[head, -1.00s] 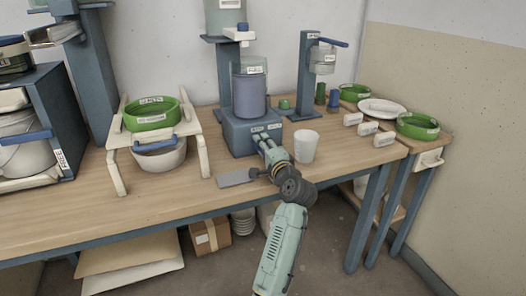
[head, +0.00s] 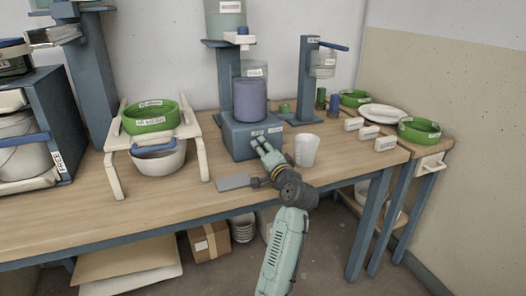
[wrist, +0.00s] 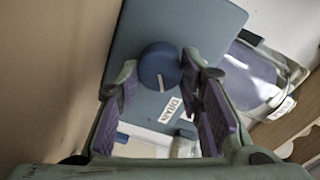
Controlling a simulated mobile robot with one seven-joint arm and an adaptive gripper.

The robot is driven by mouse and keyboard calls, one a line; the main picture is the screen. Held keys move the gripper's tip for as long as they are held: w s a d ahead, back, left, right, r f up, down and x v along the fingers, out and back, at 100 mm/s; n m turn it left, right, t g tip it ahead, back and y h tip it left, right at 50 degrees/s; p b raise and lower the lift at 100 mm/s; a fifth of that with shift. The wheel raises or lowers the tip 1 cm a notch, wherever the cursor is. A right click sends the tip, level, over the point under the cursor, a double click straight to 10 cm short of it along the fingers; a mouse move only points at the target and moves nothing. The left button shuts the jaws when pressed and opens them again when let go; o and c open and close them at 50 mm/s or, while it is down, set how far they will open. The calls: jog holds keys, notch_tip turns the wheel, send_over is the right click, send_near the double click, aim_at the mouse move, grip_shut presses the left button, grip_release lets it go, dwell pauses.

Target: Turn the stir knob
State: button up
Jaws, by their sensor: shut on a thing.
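The blue round knob (wrist: 158,66) with a white pointer line sits on the blue-grey front panel of the machine base (head: 238,139). In the wrist view it lies between the purple-padded fingers of my gripper (wrist: 160,84), which is shut on it. The pointer line is tilted a little from the picture's vertical. A white label (wrist: 172,109) beside the knob appears to read DRAIN; no STIR label is readable. In the head view my gripper (head: 258,147) reaches the front of the base and hides the knob. A purple bucket (head: 249,101) stands on the base.
A white cup (head: 306,150) stands close to the right of my gripper. A flat grey tool (head: 233,183) lies on the table to its left. A white rack (head: 116,172) with a green bowl stands further left. The table's front edge is below my arm.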

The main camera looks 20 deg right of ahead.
jog(key=o, duration=1.2)
jog(key=shift+c, duration=0.2)
jog(key=s, duration=1.2)
jog(key=shift+r, duration=0.15)
jog(key=shift+d, duration=0.1)
